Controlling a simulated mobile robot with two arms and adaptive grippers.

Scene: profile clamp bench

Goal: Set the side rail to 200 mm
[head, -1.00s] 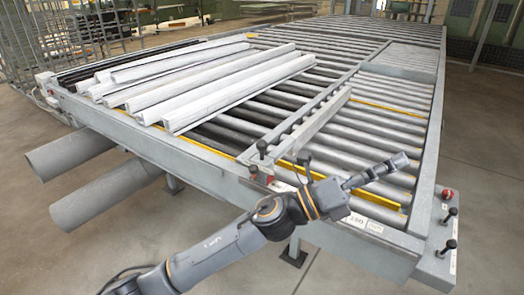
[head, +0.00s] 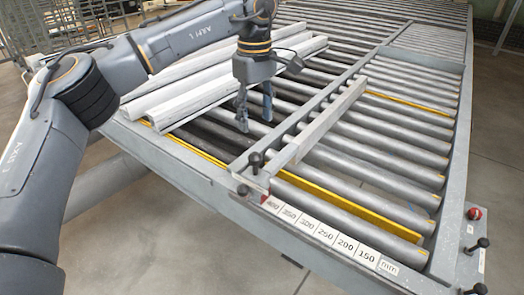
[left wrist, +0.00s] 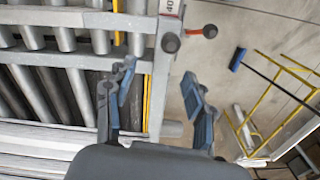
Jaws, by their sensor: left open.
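The side rail (head: 322,122) is a light grey bar lying across the rollers. Its near end is beside the 400 end of the millimetre scale (head: 325,233), which runs down to 150 at the right. A black clamp knob (head: 255,160) stands at that near end, and a red piece shows below it. My left gripper (head: 255,118) is open and empty, pointing down above the rollers, behind and left of the knob. Its spread fingers show in the left wrist view (left wrist: 158,78). My right gripper is out of view.
Several pale profiles (head: 215,78) lie on the rollers behind my left gripper. More black knobs and a red button (head: 475,213) sit at the right corner. The rollers right of the rail are clear.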

